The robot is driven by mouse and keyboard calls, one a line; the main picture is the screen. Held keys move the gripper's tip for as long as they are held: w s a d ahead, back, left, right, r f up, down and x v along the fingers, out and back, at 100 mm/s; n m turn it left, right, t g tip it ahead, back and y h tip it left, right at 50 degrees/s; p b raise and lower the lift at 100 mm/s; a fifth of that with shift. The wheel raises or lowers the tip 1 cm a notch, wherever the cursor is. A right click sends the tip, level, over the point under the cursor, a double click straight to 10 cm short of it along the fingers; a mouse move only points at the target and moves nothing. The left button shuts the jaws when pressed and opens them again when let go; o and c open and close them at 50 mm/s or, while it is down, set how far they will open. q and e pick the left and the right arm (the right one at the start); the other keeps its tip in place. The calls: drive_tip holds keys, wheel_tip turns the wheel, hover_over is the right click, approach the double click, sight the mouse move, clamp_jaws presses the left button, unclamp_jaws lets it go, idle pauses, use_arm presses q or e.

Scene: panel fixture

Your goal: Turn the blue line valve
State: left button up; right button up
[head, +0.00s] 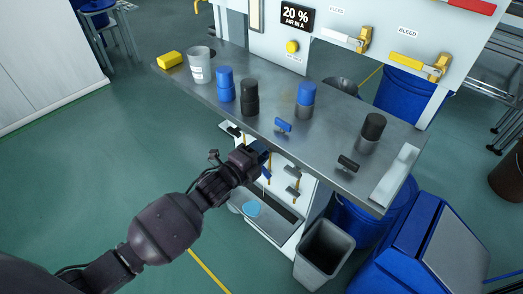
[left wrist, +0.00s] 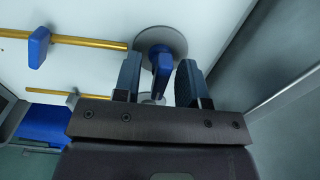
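A blue valve handle (left wrist: 160,62) on a round grey plate shows in the left wrist view, on the white panel where a yellow pipe meets it. My left gripper (left wrist: 158,84) is open, with one dark finger on each side of this handle. Gaps show between the handle and the fingers, and its lower end is partly hidden. In the head view my left gripper (head: 262,151) is at the white panel below the counter's front edge and covers part of the fittings there. My right gripper is not in view.
Another blue handle (left wrist: 39,47) sits on the yellow pipe (left wrist: 90,42). The steel counter (head: 310,135) overhangs the panel and carries blue-capped and black-capped containers, a cup (head: 201,64) and a yellow block (head: 169,60). A grey bin (head: 325,255) stands at the lower right.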

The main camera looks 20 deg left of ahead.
use_arm(q)
clamp_jaws()
